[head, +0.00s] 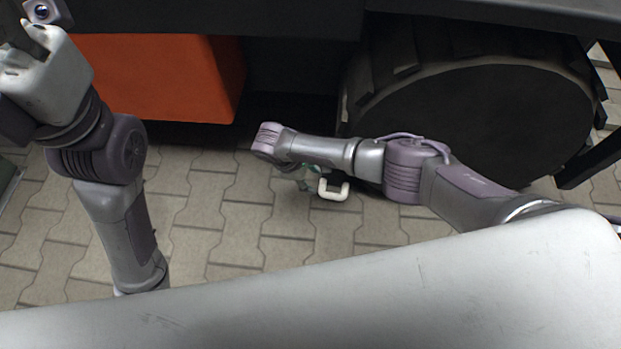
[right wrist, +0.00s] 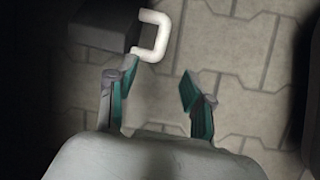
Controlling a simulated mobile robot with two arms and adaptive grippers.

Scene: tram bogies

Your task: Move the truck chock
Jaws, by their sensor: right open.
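The truck chock is a dark block (right wrist: 103,24) with a white handle (right wrist: 153,38) in the right wrist view. In the head view its white handle (head: 334,194) shows beside the wheel, and its dark body is mostly hidden behind my right arm. My right gripper (right wrist: 158,80) is open and empty. Its left fingertip is close to the handle's lower end; I cannot tell if they touch. In the head view the right gripper (head: 311,176) is low and partly hidden by its own arm. My left gripper (head: 36,45) is at the upper left, its fingers unclear.
A large dark wheel (head: 470,120) stands at the right under a dark frame beam (head: 250,15). An orange box-like part (head: 155,78) hangs at the left. The grey paving (head: 230,240) in front is clear.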

